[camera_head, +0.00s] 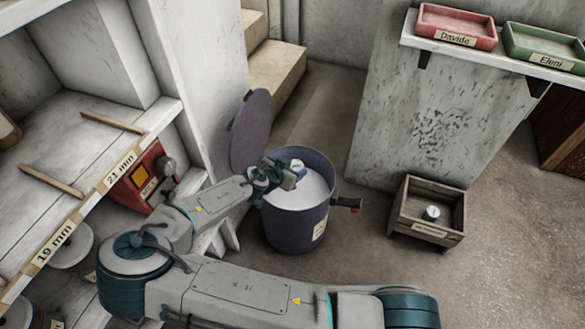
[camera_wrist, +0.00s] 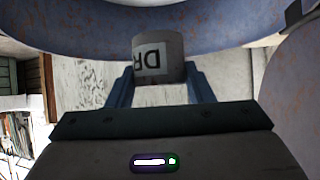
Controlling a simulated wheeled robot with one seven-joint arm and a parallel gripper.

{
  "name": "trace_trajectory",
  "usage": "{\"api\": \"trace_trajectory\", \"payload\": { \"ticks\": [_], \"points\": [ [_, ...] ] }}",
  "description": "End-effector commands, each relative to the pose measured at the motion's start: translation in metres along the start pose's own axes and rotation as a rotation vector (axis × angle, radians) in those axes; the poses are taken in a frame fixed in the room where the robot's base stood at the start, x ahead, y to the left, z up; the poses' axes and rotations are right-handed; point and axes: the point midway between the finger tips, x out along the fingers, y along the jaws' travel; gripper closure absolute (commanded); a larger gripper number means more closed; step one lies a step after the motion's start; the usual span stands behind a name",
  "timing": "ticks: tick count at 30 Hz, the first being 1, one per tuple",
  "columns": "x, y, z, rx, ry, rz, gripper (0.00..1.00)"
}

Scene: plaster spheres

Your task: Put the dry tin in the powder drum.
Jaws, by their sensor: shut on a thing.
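The dry tin (camera_wrist: 158,56) is a small grey cylinder with a white label reading "DR", upside down in the wrist view. My gripper (camera_wrist: 158,82) is shut on it, one blue finger on each side. In the head view the tin (camera_head: 297,165) shows as a small pale shape at my gripper (camera_head: 290,175), over the mouth of the powder drum. The powder drum (camera_head: 293,228) is a dark round bin with white powder inside and its lid (camera_head: 251,130) open at the back left. Its rim and wall fill much of the wrist view (camera_wrist: 225,22).
A red tray (camera_head: 455,25) and a green tray (camera_head: 545,45) sit on a ledge.

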Motion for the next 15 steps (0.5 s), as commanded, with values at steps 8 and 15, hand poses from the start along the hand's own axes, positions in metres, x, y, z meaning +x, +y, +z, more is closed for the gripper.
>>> {"api": "trace_trajectory", "payload": {
  "ticks": [8,15],
  "points": [
    [0.0037,0.0,0.0052,0.0,0.0,0.0,0.77],
    [0.0064,0.0,0.0092,0.0,0.0,0.0,0.77]
  ]
}}
